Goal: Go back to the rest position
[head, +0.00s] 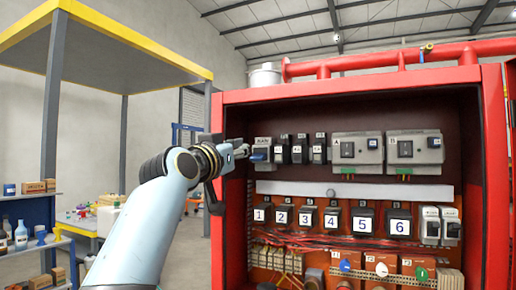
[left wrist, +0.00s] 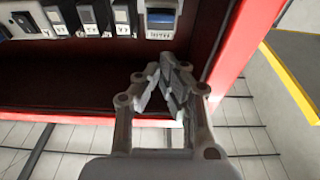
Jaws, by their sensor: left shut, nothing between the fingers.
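My left gripper (head: 238,155) is at the left edge of the open red cabinet (head: 234,98), near the leftmost breaker (head: 262,150) in the upper row. In the left wrist view, my left gripper (left wrist: 168,80) is shut with nothing between its fingers. Its fingertips point toward the breaker with a blue front (left wrist: 160,20), with a visible gap in that picture. My right gripper is in neither view.
The cabinet holds numbered breakers (head: 333,218), two larger units (head: 358,150) and wiring. Red pipes (head: 400,58) run along its top. At left are a yellow-edged canopy frame (head: 50,130) and shelves with bottles (head: 21,233). Floor shows beside the cabinet.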

